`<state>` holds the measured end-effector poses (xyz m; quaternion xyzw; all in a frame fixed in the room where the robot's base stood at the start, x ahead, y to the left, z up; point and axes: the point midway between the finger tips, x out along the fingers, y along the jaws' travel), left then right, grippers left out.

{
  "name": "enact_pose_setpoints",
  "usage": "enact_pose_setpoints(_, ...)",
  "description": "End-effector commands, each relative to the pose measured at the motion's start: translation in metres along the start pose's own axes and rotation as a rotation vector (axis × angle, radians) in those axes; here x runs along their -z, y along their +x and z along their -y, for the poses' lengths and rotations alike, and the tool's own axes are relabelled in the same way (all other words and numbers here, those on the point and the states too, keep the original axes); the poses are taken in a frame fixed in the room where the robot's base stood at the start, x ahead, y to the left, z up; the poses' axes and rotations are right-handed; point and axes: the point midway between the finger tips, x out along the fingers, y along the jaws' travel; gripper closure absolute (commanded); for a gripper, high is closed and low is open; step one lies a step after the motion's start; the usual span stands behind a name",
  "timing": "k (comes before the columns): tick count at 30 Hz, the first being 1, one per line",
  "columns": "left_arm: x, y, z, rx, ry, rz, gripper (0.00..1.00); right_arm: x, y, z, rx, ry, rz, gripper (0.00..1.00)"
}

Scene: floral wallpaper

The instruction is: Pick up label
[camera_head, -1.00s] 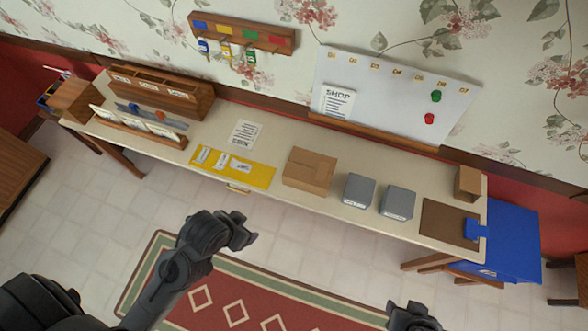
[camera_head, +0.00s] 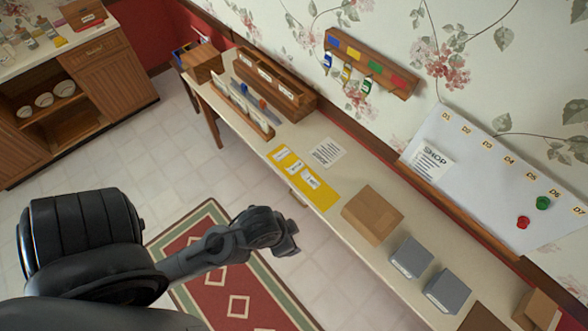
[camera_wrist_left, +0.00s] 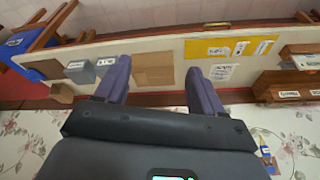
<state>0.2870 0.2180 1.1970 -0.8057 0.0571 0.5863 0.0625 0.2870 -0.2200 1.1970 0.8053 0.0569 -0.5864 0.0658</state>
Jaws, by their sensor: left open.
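Several small white labels lie on a yellow mat (camera_head: 325,198) on the long table; the ones I make out are a left label (camera_head: 281,153), a middle label (camera_head: 296,168) and a right label (camera_head: 310,180). They also show on the mat in the left wrist view, one label (camera_wrist_left: 240,47) near its middle. My left gripper (camera_head: 287,234) is in front of the table, over the floor, apart from the mat. In the left wrist view its two fingers (camera_wrist_left: 157,76) are spread with nothing between them. My right gripper is out of view.
A printed sheet (camera_head: 327,152) lies behind the mat. A cardboard box (camera_head: 372,215) and two grey boxes (camera_head: 410,257) (camera_head: 447,290) stand to its right. A wooden organiser (camera_head: 270,85) stands to its left. A whiteboard (camera_head: 490,180) and key rack (camera_head: 370,65) are behind.

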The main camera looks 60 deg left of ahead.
Motion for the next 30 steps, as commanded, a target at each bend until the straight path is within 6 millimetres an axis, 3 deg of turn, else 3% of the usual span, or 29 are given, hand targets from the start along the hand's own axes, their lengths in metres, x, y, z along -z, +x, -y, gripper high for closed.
enact_pose_setpoints(2,0.0,0.0,0.0,0.0,0.0,0.0,0.33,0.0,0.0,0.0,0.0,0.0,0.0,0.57)
enact_pose_setpoints(12,0.0,0.0,0.0,0.0,0.0,0.0,0.85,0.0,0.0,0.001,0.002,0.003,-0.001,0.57)
enact_pose_setpoints(23,0.001,0.0,0.0,0.001,0.017,-0.006,0.87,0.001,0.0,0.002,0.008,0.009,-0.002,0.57)
enact_pose_setpoints(28,0.018,0.004,-0.005,0.002,0.139,-0.098,0.87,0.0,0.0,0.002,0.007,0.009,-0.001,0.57)
enact_pose_setpoints(30,0.024,0.015,-0.013,-0.004,0.24,-0.139,0.87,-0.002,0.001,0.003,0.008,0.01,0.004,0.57)
